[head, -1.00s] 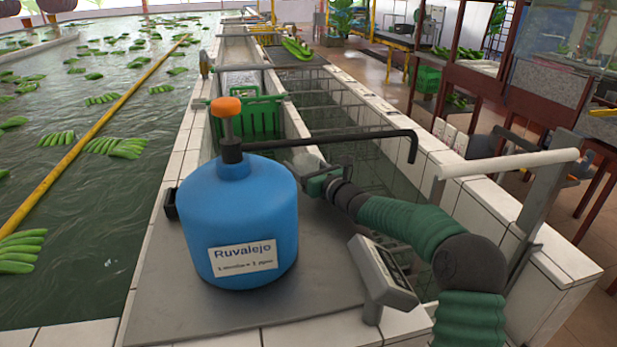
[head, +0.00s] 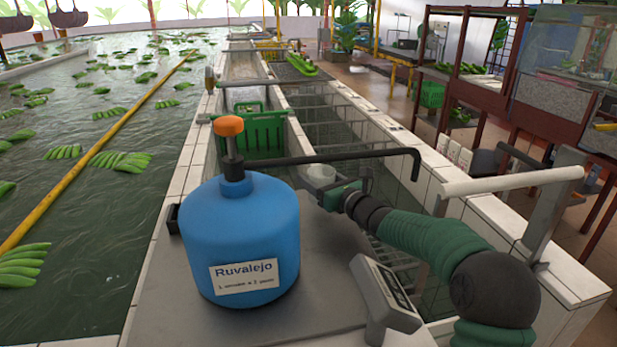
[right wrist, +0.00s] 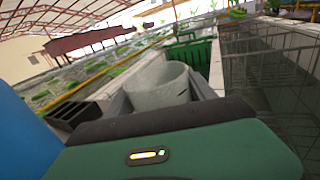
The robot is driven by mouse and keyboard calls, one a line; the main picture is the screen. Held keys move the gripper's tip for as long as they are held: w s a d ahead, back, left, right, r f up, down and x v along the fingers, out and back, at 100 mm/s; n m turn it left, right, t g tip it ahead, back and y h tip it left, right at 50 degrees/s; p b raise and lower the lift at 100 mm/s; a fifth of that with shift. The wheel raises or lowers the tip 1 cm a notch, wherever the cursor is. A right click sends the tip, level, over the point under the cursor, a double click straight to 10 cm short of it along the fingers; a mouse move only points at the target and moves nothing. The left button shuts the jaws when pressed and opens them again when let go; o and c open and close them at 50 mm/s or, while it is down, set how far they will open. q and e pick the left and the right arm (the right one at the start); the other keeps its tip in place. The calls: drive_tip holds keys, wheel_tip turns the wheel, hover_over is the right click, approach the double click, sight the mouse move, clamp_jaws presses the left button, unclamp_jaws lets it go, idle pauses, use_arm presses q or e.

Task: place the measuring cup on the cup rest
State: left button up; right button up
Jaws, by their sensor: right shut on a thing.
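My right gripper (head: 322,188) is over the far right of the steel counter plate, just below the black spout. It is shut on the measuring cup (head: 320,173), a pale grey, translucent cup partly hidden by the gripper and spout. In the right wrist view the cup (right wrist: 160,86) stands open-topped just beyond my gripper body; the fingertips are hidden. A black slotted block (right wrist: 75,113) sits left of the cup there; I cannot tell for sure whether it is the cup rest. My left gripper is not in view.
A blue jug (head: 240,235) with an orange-topped pump stands on the steel plate (head: 200,320); its long black spout (head: 340,158) reaches right above my gripper. A grey scale (head: 385,295) is at front right. A green crate (head: 250,137) and water channels lie behind.

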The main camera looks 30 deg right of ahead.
drive_tip(key=s, duration=0.4)
drive_tip(key=s+d, duration=0.1)
drive_tip(key=s, duration=0.8)
drive_tip(key=shift+d+r, duration=0.1)
drive_tip(key=shift+d, duration=0.25)
drive_tip(key=s+d, duration=0.2)
drive_tip(key=s, duration=0.2)
drive_tip(key=s+d+h, duration=0.1)
drive_tip(key=s+d, duration=0.1)
drive_tip(key=s, duration=0.3)
drive_tip(key=s+d+m+h, duration=0.1)
drive_tip(key=s+d, duration=0.2)
drive_tip(key=s, duration=0.2)
drive_tip(key=shift+d, duration=0.1)
drive_tip(key=s+m+h, duration=0.1)
drive_tip(key=s+h, duration=0.1)
drive_tip(key=s, duration=1)
drive_tip(key=w, duration=0.6)
drive_tip(key=w+d, duration=0.1)
drive_tip(key=w, duration=0.4)
drive_tip(key=w+p, duration=0.1)
drive_tip(key=w, duration=0.5)
drive_tip(key=shift+w+d, duration=0.3)
drive_tip(key=shift+w, duration=0.05)
drive_tip(key=shift+w+f, duration=0.2)
drive_tip(key=shift+w, duration=0.05)
drive_tip(key=shift+f+b, duration=0.6)
drive_tip(key=shift+f, duration=1.05)
drive_tip(key=o, duration=1.3)
drive_tip(key=shift+r, duration=0.1)
